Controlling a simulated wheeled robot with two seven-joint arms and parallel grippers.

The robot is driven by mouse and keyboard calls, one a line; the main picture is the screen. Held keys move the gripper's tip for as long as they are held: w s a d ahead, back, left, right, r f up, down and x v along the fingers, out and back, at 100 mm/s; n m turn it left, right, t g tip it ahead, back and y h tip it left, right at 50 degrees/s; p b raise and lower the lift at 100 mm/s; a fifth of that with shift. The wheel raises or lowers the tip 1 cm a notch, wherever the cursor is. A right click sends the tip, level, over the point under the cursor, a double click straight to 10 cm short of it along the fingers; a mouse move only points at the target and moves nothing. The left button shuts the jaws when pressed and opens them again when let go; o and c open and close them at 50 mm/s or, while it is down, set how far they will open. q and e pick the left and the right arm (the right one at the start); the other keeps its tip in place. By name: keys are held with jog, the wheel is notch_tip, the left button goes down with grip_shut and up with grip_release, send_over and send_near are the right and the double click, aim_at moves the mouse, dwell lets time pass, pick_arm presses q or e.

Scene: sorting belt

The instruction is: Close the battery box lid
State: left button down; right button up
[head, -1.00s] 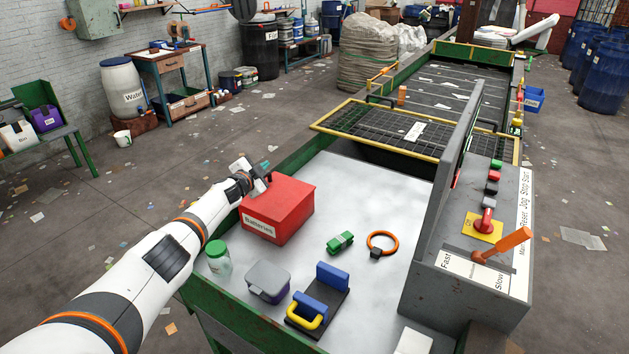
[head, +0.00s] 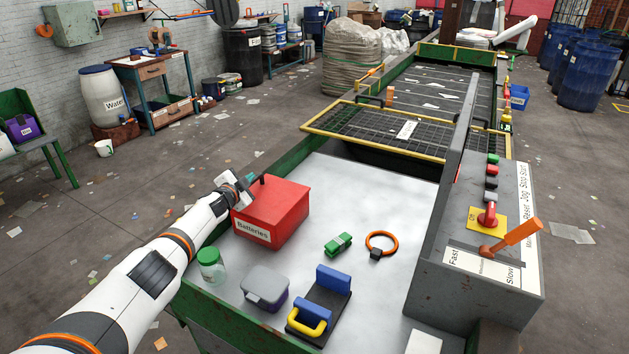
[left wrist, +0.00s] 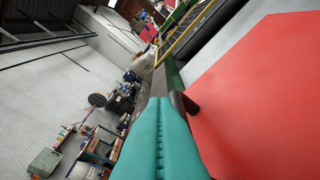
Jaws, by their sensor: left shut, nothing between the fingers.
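The red battery box (head: 267,224), labelled "Batteries", stands at the left rear of the pale sorting table. Its flat red lid (head: 280,192) lies down over the top, and I see no gap from here. A small dark handle or tab (head: 262,180) sticks up at its left edge. My left gripper (head: 249,178) is shut and empty just left of the box, level with the lid's left edge. In the left wrist view its teal fingers (left wrist: 160,135) are together, with the red lid (left wrist: 265,95) to the right. I cannot tell whether they touch the box.
On the table (head: 345,195) are a green-lidded jar (head: 211,267), a grey-lidded container (head: 265,288), a blue-and-black item with a yellow handle (head: 318,305), a green object (head: 339,244) and an orange ring (head: 382,243). A control console (head: 440,290) stands right. Bare table lies behind the box.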

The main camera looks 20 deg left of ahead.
pick_arm(q)
notch_tip(320, 180, up, 5)
jog(key=p, duration=0.5)
jog(key=s+r+p, duration=0.1)
jog(key=s, duration=0.8)
jog(key=shift+s+r+p, duration=0.2)
jog(key=shift+s+p, duration=0.2)
